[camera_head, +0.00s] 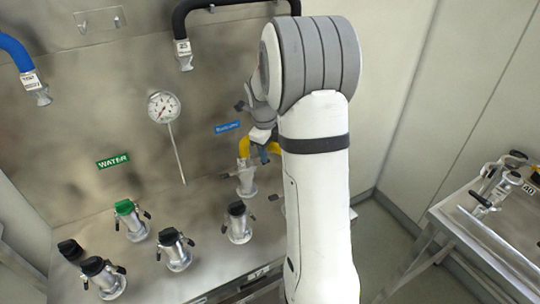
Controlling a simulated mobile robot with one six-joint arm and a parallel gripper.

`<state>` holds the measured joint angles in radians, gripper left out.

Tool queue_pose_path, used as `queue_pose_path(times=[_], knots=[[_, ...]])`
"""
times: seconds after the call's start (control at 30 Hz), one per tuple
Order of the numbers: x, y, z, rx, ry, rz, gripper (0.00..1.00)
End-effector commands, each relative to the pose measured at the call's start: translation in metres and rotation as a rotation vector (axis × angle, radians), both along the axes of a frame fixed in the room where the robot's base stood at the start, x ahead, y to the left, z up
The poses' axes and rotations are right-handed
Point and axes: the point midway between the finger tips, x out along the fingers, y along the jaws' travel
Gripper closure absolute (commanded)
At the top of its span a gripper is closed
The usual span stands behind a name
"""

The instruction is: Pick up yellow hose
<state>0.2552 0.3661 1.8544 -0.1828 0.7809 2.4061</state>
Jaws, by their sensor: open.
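The yellow hose (244,147) shows as a short curved piece behind my arm, above a metal fitting (246,180) on the steel bench. The arm hides the rest of the hose. My gripper (263,152) is at the hose, small and partly hidden by my forearm. It is open, with a dark finger in front of the yellow curve. I cannot tell whether it touches the hose.
Several capped metal couplings, one with a green cap (130,220), stand on the bench. A gauge (164,107), blue hose (15,50) and black hose (182,25) are on the steel panel. A metal table (470,225) with fittings stands at right.

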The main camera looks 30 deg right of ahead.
Motion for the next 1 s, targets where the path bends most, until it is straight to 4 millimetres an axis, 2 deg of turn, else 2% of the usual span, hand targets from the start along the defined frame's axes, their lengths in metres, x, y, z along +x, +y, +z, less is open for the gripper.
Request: queue_pose_path(times=[0.13,0.37,1.0], knots=[[0.001,-0.0029,-0.0111,0.0,0.0,-0.001,0.46],[0.0011,-0.0034,-0.0124,-0.001,-0.001,-0.002,0.47],[0.0011,-0.0043,-0.0113,-0.001,-0.003,-0.004,0.98]])
